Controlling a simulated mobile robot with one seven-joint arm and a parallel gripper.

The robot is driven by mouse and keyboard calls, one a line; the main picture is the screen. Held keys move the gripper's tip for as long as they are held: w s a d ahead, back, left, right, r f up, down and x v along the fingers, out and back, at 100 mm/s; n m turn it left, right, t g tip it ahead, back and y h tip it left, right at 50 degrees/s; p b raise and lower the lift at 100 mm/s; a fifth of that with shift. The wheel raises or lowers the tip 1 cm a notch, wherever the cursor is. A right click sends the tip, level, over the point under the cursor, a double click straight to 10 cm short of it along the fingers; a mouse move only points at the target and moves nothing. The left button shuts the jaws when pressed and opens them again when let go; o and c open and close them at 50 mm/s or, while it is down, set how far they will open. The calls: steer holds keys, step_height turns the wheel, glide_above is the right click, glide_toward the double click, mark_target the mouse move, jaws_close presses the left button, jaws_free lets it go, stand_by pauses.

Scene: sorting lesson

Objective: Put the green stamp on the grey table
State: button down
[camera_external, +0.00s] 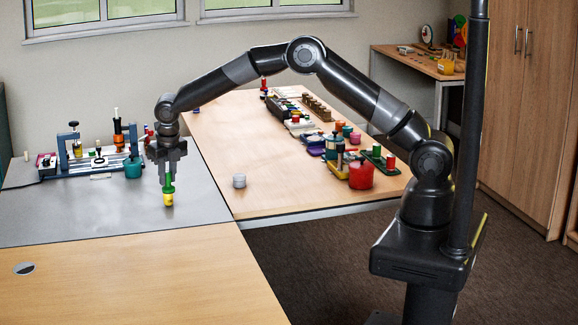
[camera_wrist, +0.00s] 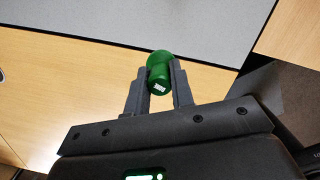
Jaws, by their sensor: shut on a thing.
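The green stamp (camera_external: 168,188) hangs upright below my gripper (camera_external: 167,176), over the grey table (camera_external: 95,216). A yellow piece (camera_external: 168,200) shows at its lower end. I cannot tell whether it is part of the stamp or a separate thing, or whether it touches the table. In the wrist view, the fingers of my gripper (camera_wrist: 159,80) are shut on the green stamp (camera_wrist: 159,62), one on each side. The grey table (camera_wrist: 215,25) shows beyond it.
A blue-framed rack (camera_external: 95,160) with several tools and a teal pot (camera_external: 133,168) stand at the back of the grey table. The front of the grey table is clear.

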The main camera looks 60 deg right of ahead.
steer(key=w+d, duration=0.5)
steer(key=d, duration=0.9)
steer(key=shift+m, duration=0.3)
steer(key=w+a+f, duration=0.1)
steer(key=a+f, duration=0.1)
steer(key=a, duration=0.1)
steer(key=w+a+f, duration=0.1)
steer(key=a+f, duration=0.1)
steer(key=a, duration=0.2)
steer(key=w+a+f, duration=0.1)
steer(key=a+f, duration=0.2)
steer(key=a, duration=0.1)
steer(key=shift+w, duration=0.35)
steer(key=shift+f, duration=1.95)
steer(key=shift+f, duration=0.2)
steer(key=c, duration=1.3)
jaws_free()
steer(key=shift+o, duration=0.2)
step_height(320, 180, up, 12)
steer(key=s, duration=0.1)
steer(key=shift+s+a+r, duration=0.25)
steer(key=shift+s+a, duration=0.05)
steer(key=shift+s, duration=0.05)
